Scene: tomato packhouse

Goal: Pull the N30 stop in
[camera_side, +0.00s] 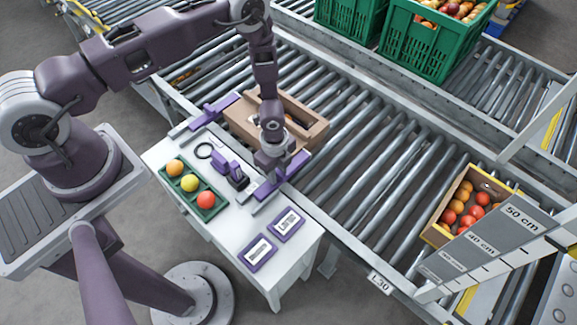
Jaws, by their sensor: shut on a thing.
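Two purple stops reach from the white table's edge over the roller conveyor. One stop (217,106) is at the upper left. The other stop (290,171) is lower right, its bar lying slantwise towards the rollers. I cannot read an N30 mark on either. My gripper (272,172) points down at the lower-right stop and is shut on it; the fingertips and the grasped part are largely hidden by the wrist. A brown wooden box (238,118) sits on the rollers between the two stops, partly hidden behind my arm.
Rollers between are clear.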

